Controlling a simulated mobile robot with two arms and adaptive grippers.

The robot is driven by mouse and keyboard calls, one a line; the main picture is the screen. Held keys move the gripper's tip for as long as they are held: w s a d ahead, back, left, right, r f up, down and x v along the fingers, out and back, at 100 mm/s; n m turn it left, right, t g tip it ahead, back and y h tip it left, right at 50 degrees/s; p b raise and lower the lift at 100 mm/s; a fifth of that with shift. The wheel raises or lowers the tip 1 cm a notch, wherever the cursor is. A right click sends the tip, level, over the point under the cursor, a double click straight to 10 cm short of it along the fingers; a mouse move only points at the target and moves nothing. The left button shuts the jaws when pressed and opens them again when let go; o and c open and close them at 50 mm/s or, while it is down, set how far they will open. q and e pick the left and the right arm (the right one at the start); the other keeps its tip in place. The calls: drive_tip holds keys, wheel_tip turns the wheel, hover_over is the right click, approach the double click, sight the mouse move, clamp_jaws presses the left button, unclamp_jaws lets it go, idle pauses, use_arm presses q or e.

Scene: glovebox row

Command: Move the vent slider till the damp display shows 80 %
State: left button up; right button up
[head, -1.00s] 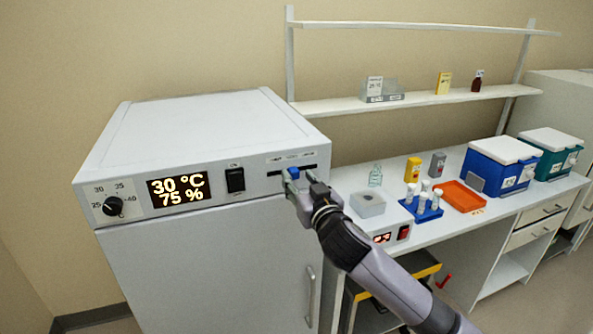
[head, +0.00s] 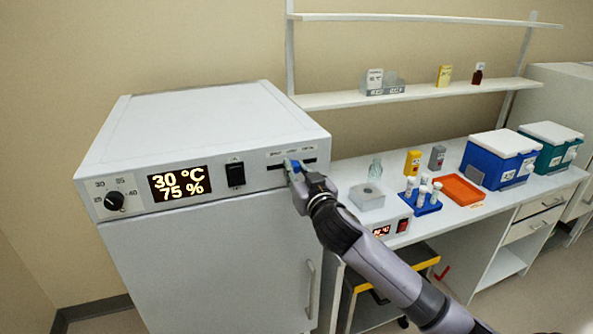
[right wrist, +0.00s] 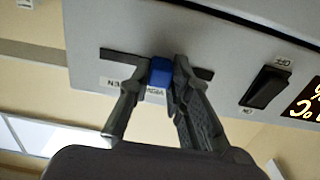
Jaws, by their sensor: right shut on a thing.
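The incubator's display (head: 180,184) reads 30 °C and 75 %. The vent slider is a blue knob (right wrist: 161,72) in a dark horizontal slot on the incubator's front panel, below small labels. In the head view the slot (head: 309,161) lies at the panel's right, and the knob is partly covered by my right gripper (head: 294,172). In the right wrist view my right gripper (right wrist: 154,85) has its fingers closed on both sides of the blue knob, with slot showing on either side. My left gripper is not in view.
A rocker switch (head: 235,174) and a temperature dial (head: 115,201) sit on the same panel. To the right, a bench holds a blue tube rack (head: 428,208), an orange tray (head: 461,191) and a blue cooler box (head: 496,160). A shelf (head: 420,93) hangs above.

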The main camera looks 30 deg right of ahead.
clamp_jaws()
drive_tip(key=shift+w+a, duration=0.25)
drive_tip(key=shift+a, duration=0.65)
drive_tip(key=o, duration=0.8)
unclamp_jaws()
drive_tip(key=shift+c, duration=0.2)
drive_tip(key=shift+s, duration=0.15)
drive_tip(key=v, duration=1.1)
drive_tip(key=shift+s, duration=0.4)
drive_tip(key=shift+f, duration=0.1)
